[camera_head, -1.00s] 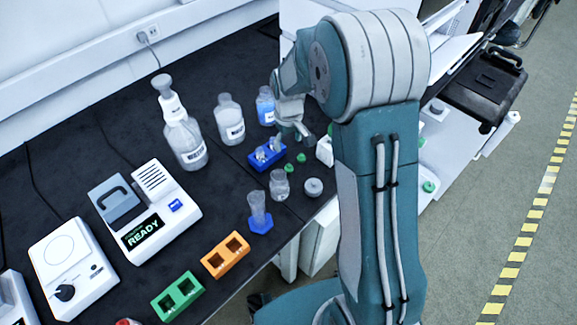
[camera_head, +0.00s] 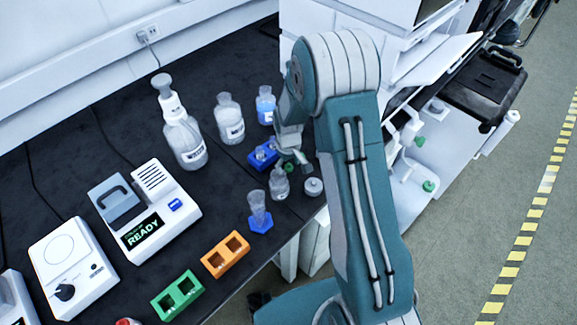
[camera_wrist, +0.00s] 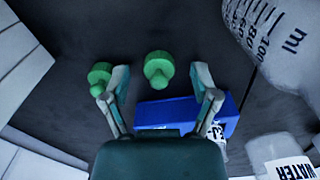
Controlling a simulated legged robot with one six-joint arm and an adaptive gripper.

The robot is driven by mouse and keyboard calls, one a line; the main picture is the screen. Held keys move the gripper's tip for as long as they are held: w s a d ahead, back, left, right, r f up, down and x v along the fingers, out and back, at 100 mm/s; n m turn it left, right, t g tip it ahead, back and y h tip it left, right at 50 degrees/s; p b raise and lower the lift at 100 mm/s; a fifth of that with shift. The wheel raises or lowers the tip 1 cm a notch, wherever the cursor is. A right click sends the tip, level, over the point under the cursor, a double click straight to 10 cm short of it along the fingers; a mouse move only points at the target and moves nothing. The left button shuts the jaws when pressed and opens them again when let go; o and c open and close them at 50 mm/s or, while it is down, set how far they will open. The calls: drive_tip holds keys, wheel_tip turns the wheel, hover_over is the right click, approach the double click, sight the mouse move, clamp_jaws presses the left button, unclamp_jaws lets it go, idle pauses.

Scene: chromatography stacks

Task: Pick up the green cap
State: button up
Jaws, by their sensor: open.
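Two green caps lie on the dark bench in the wrist view. One green cap (camera_wrist: 158,70) shows between the fingertips of my gripper (camera_wrist: 160,80), with space on both sides. The other green cap (camera_wrist: 100,76) lies just left of the left finger, very close to it or touching it. My gripper is open and holds nothing. In the head view my gripper (camera_head: 295,160) hangs low over the bench beside a blue rack (camera_head: 260,158) and largely hides both caps. The height of the fingertips above the bench is hard to tell.
The blue rack (camera_wrist: 165,112) lies close to the right finger. A graduated glass vessel (camera_wrist: 270,30) and a WATER bottle (camera_wrist: 280,155) stand at right in the wrist view. In the head view, a small flask (camera_head: 279,185) and a round grey object (camera_head: 313,187) stand near the gripper.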

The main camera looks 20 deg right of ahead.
drive_tip(key=c, duration=0.8)
drive_tip(key=shift+c, duration=0.2)
drive_tip(key=shift+r, duration=0.15)
